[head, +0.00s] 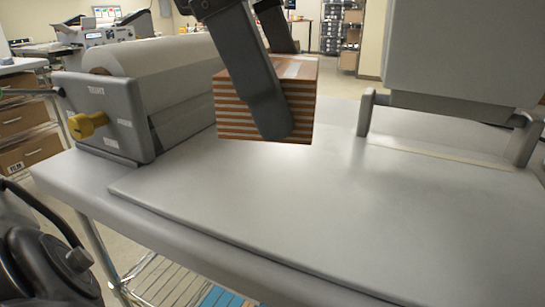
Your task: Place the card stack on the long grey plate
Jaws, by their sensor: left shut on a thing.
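The card stack (235,105), a block with orange-brown and white stripes, is in the upper middle of the head view. My left gripper (278,92) is shut on it from above, with one dark finger across its near face and the other partly hidden behind it. The long grey plate (320,210) is the wide, flat, light grey surface below and in front of the stack. The stack appears to hang above the plate's far part, with no clear contact shadow. My right gripper is not in view.
A grey machine with a large roll (165,65) and a yellow knob (87,124) stands left of the plate. A big grey housing (450,50) on brackets overhangs the right rear. The plate's middle and front are bare. Shelves (335,30) stand far behind.

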